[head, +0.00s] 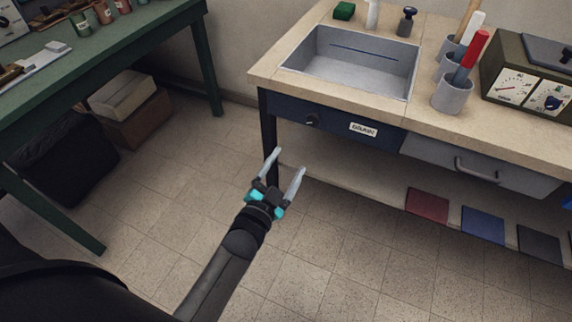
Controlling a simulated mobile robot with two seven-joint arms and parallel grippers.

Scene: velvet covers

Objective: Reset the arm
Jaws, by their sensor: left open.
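My left gripper (284,172) is in the middle of the head view, at the end of my dark arm. Its two pale fingers are spread apart with nothing between them. It is over the tiled floor, in front of the left end of the wooden workbench (264,75), and overlaps the bench's lower shelf in the picture. I cannot tell how far it is from the bench. My right gripper is not in the view.
The workbench holds a grey tray (300,68), cups with tools (452,96) and a gauge box (515,70). Dark red, blue and black covers (427,205) lie on its lower shelf. A green table (100,62) stands left, boxes (135,118) beneath. Floor between is clear.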

